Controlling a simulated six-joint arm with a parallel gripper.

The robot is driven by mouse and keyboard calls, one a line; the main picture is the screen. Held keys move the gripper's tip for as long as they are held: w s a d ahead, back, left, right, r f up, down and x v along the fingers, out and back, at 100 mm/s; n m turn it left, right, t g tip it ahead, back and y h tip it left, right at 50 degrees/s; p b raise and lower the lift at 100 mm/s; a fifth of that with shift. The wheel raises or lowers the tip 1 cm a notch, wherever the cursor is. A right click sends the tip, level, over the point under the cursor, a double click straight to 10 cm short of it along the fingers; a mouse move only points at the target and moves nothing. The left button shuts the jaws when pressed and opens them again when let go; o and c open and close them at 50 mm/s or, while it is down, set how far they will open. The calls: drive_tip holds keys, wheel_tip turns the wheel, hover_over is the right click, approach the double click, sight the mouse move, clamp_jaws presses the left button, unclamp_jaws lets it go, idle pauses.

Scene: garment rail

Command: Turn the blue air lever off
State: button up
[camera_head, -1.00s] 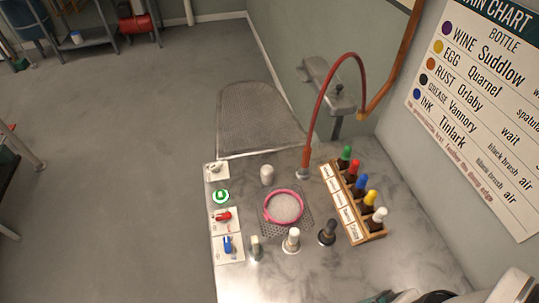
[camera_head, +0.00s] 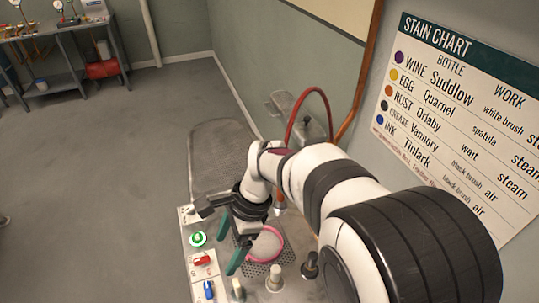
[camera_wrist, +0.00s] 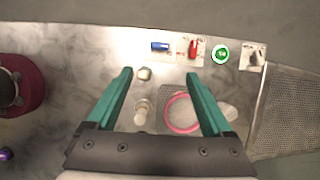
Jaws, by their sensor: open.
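The blue air lever (camera_head: 209,289) sits on a white plate at the left edge of the metal table, near the bottom of the head view. In the wrist view the blue lever (camera_wrist: 160,46) lies sideways across its plate, just beyond my fingertips. My gripper (camera_wrist: 160,74) is open and empty, its two teal fingers spread above the table. In the head view my gripper (camera_head: 228,245) hangs near the left part of the table, apart from the lever. The plate's lettering is too small to read.
A red lever (camera_wrist: 193,48) and a green round button (camera_wrist: 220,54) stand beside the blue lever. A pink-rimmed round pad (camera_wrist: 182,113) and white-capped brush (camera_wrist: 142,112) lie below the fingers. A small pale-topped item (camera_wrist: 144,73) stands close to the left fingertip. My arm hides the bottle rack.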

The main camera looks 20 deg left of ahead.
sight(209, 289)
drive_tip(key=x, duration=1.5)
drive_tip(key=shift+f, duration=0.3)
drive_tip(key=shift+c, duration=0.2)
clamp_jaws()
